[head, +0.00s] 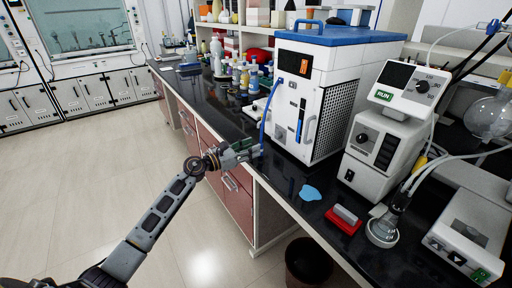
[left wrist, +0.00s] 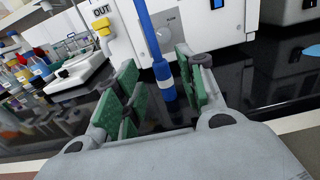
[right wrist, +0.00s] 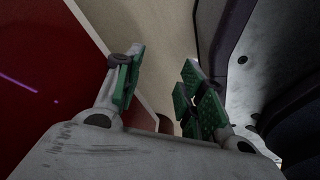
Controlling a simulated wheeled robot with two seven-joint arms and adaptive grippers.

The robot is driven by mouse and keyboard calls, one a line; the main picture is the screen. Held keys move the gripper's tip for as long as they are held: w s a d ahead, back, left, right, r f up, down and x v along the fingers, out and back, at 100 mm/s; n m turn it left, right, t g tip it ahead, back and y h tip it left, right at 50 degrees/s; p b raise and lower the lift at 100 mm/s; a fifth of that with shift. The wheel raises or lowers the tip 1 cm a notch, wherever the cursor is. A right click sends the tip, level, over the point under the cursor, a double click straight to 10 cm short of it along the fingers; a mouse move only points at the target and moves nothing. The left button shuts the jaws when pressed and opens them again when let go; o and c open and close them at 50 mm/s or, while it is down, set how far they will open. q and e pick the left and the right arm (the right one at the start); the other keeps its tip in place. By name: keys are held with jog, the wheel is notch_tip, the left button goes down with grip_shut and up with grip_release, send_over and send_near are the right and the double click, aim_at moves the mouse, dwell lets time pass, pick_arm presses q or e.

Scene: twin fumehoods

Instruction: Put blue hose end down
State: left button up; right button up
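The blue hose (head: 264,122) hangs from the front of the white and blue chiller-like unit (head: 309,99) down to the black bench top. Its end (left wrist: 163,74) has a white band and points down, upright, at the bench surface in the left wrist view; I cannot tell whether it touches. My left gripper (head: 251,149) is at the bench's front edge, fingers spread on either side of the hose end. A gap shows to the left pad; the end lies closer to the right pad. My right gripper (right wrist: 162,64) is open and empty, seen only in the right wrist view.
A rotary evaporator base (head: 384,150), a red-and-grey block (head: 343,219) and a light blue patch (head: 310,193) are right along the bench. Several bottles (head: 246,75) stand behind left. A dark bin (head: 308,262) is on the floor. Bare bench lies in front of the unit.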

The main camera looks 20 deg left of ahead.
pick_arm(q)
jog(key=v, duration=0.7)
jog(key=shift+b, duration=0.3)
jog(key=shift+s, duration=0.1)
dwell(0.6)
jog(key=a+f+n+t+y, duration=0.1)
jog(key=a+f+n+y, duration=0.2)
jog(key=f+n, duration=0.55)
jog(key=a+f+n+t+y, duration=0.2)
jog(key=a+f+n+y, duration=0.1)
jog(key=f+n, duration=0.55)
jog(key=s+a+f+n+g+y, duration=0.15)
jog(key=s+f+n+y, duration=0.35)
jog(key=f, duration=0.7)
jog(key=s+a+f+n+g, duration=0.1)
jog(key=s+f+n+g, duration=0.4)
jog(key=f, duration=0.7)
jog(key=s+d+f+n+g+y, duration=0.1)
jog(key=s+d+f+n+g, duration=0.2)
jog(key=s+f+n, duration=0.8)
jog(key=s+d+f+n+g, duration=0.1)
jog(key=s+d+f+g, duration=0.1)
jog(key=s+f, duration=0.6)
jog(key=s+d+f+n+g, duration=0.2)
jog(key=s+d+f, duration=0.3)
jog(key=s, duration=0.8)
notch_tip(320, 180, down, 3)
jog(key=shift+s+g+h, duration=0.4)
jog(key=shift+g, duration=0.25)
